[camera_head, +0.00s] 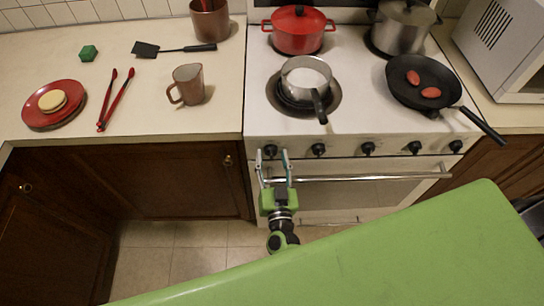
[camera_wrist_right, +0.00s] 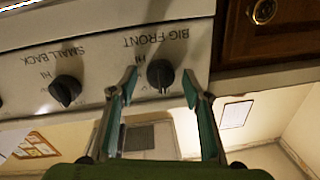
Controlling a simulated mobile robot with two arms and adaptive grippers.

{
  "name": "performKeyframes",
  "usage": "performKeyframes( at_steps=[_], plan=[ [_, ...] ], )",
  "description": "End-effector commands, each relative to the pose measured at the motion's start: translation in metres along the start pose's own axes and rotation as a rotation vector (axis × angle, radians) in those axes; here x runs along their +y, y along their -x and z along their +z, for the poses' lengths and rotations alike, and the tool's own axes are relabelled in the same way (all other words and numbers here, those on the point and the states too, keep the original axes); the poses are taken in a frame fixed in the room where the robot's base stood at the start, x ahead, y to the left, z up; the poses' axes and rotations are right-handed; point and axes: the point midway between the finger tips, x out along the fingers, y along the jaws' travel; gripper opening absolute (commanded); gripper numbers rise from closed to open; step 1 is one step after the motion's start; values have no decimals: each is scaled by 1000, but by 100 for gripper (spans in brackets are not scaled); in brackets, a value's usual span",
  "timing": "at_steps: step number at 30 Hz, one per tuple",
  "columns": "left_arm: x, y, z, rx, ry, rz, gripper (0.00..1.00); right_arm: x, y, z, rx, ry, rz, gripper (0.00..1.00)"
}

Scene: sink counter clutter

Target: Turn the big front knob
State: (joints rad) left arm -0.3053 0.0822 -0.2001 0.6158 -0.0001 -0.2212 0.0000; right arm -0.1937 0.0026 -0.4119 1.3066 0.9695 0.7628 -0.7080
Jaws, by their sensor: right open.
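The big front knob (camera_head: 270,151) is the black knob at the far left of the white stove's front panel. In the right wrist view the knob (camera_wrist_right: 160,74) sits beside an upside-down "BIG FRONT" label. My right gripper (camera_head: 272,156) is in front of it, with its two fingers apart and pointing at the panel. In the wrist view the open fingertips (camera_wrist_right: 160,84) stand on either side of the knob. I cannot tell whether they touch it. My left gripper is not in view.
The small back knob (camera_wrist_right: 66,90) is beside it on the panel, with more knobs along the row. An oven handle (camera_head: 360,178) runs below.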

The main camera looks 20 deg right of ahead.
Motion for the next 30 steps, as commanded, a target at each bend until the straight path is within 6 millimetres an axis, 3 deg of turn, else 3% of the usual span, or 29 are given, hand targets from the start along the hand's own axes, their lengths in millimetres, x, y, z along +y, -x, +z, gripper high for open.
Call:
performKeyframes(
  at_steps=[9, 13, 14, 30],
  plan=[
    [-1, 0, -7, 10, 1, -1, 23, 0, -2, 0, -1, 0, 0, 42],
    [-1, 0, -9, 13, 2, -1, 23, 0, -2, 0, -1, 0, 0, 8],
    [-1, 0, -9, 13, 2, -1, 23, 0, -2, 0, -1, 0, 0, 6],
    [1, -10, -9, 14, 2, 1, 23, 0, -2, 3, 7, -127, -2, 6]
  ],
)
